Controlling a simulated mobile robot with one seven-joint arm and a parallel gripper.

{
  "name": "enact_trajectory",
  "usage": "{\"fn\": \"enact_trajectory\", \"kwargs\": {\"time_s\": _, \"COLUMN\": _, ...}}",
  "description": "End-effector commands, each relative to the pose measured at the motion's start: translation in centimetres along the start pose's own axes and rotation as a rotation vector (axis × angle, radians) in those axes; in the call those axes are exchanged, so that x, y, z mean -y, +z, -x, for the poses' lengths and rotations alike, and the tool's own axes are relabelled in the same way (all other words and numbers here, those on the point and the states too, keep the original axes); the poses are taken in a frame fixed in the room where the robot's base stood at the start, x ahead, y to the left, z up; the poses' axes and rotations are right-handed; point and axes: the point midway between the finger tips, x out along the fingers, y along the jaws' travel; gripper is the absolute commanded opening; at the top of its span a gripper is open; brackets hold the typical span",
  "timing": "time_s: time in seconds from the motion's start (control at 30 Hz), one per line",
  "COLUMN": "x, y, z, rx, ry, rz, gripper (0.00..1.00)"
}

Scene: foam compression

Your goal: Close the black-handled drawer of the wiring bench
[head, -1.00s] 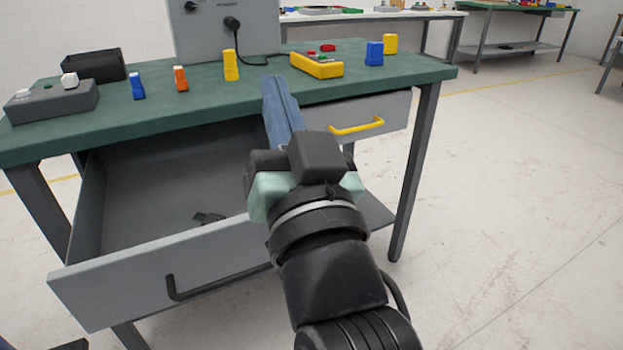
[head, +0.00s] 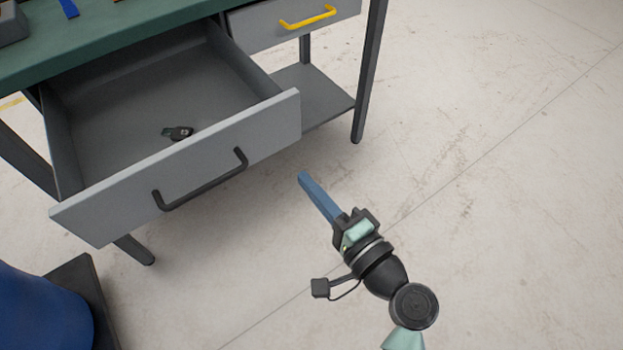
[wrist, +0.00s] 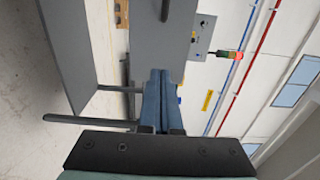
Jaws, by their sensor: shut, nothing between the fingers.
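The black-handled drawer (head: 281,119) of the wiring bench is pulled well out in the head view, its grey front facing me. Its black bar handle (head: 203,184) is on the front's middle. A small dark object (head: 178,133) lies inside on the drawer floor. My gripper (head: 303,174) is to the right of the drawer front and apart from it, its blue fingers shut together with nothing between them, pointing up and left. In the wrist view the blue fingers (wrist: 160,85) also lie together, with grey panels ahead of them.
A second drawer with a yellow handle (head: 308,17), at the upper right of the bench, is shut. A grey lower shelf (head: 318,95) and a bench leg (head: 369,75) stand behind my gripper. A blue rounded object (head: 40,312) is at the lower left. The floor at right is clear.

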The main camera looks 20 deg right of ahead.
Motion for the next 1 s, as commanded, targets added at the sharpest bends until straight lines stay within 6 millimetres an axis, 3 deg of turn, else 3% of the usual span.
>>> {"fn": "enact_trajectory", "kwargs": {"time_s": 0.3, "x": 0.1, "y": 0.0, "z": -7.0, "rx": 0.003, "ry": -0.001, "rz": 0.005, "gripper": 0.0}}
{"fn": "enact_trajectory", "kwargs": {"time_s": 0.5, "x": 0.0, "y": 0.0, "z": -9.8, "rx": 0.001, "ry": 0.0, "rz": 0.004, "gripper": 0.0}}
{"fn": "enact_trajectory", "kwargs": {"time_s": 1.0, "x": 0.0, "y": 0.0, "z": -10.8, "rx": -0.001, "ry": 0.0, "rz": 0.003, "gripper": 0.0}}
